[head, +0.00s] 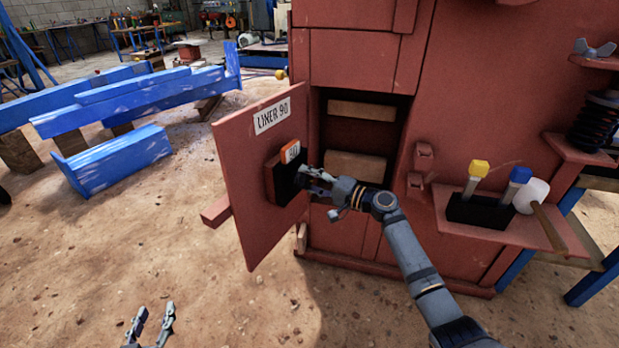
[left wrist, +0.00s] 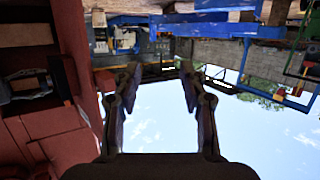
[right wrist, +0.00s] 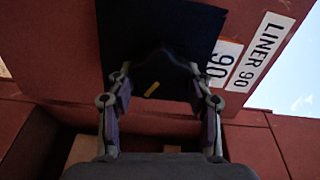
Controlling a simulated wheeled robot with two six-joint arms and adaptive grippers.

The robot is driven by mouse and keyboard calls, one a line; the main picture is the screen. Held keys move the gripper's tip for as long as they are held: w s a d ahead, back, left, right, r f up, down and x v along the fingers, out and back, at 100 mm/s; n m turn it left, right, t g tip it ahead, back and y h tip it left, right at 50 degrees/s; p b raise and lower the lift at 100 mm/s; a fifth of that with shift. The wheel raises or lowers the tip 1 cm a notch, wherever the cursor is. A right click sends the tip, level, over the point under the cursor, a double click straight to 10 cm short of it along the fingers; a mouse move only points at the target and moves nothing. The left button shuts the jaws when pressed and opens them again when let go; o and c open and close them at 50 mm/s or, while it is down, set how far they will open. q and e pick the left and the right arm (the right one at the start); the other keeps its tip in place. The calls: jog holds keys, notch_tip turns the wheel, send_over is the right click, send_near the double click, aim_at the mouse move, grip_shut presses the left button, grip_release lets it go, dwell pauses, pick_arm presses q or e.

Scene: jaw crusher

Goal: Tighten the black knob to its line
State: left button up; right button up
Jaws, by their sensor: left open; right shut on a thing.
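The open red door (head: 240,165) carries a LINER 90 label (head: 272,116), an orange tag marked 90 (head: 291,151) and a dark plate (head: 284,180). My right gripper (head: 312,180) is at this plate. In the right wrist view its fingers are shut on the black knob (right wrist: 165,72), one on each side. A short yellow mark (right wrist: 152,89) shows between the fingers. The knob is very dark, and I cannot tell whether the mark meets a line. My left gripper (head: 150,322) is open and empty, low at the front left over the dirt floor.
The red crusher body (head: 350,60) has an open recess (head: 360,130) behind the door. To the right, a shelf holds a black holder (head: 480,210) with yellow- and blue-topped tools and a white-headed mallet (head: 531,196). Blue beams (head: 115,160) lie at left; floor in front is clear.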

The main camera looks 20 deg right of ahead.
pick_arm(q)
jog(key=shift+s+f+g, duration=0.25)
jog(key=shift+f, duration=0.3)
jog(key=shift+s+f+g, duration=0.25)
jog(key=shift+f, duration=0.25)
pick_arm(e)
jog(key=o, duration=1.2)
jog(key=v, duration=1.2)
